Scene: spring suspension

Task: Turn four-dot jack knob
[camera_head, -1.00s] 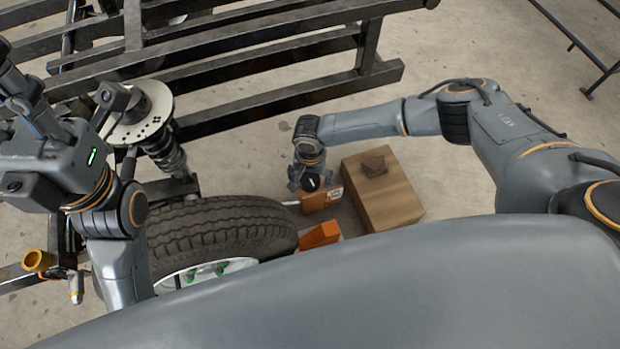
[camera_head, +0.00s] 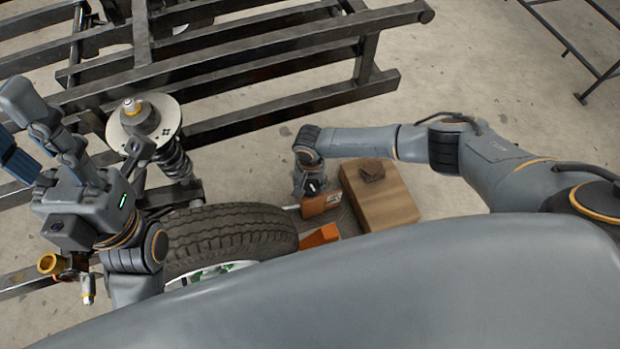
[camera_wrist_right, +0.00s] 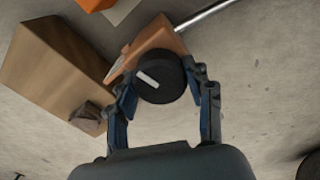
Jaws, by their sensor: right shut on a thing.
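The jack knob (camera_wrist_right: 158,80) is a round black dial with one white bar on its face, in the right wrist view. It sits at the end of an orange jack (camera_wrist_right: 152,45); the jack also shows in the head view (camera_head: 322,203). I cannot make out dots on it. My right gripper (camera_wrist_right: 160,88) has one finger on each side of the knob and is shut on it. In the head view the right gripper (camera_head: 309,188) points down at the jack and mostly hides the knob. My left gripper (camera_head: 15,122) is at the left edge, its fingers apart and empty.
A wooden box (camera_head: 395,205) with a small brown piece (camera_head: 372,170) on top stands right of the jack. A second orange object (camera_head: 318,236) lies nearer. A tyre (camera_head: 225,232), a spring strut (camera_head: 150,118) and a black steel frame (camera_head: 270,108) fill the left. Floor beyond the box is clear.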

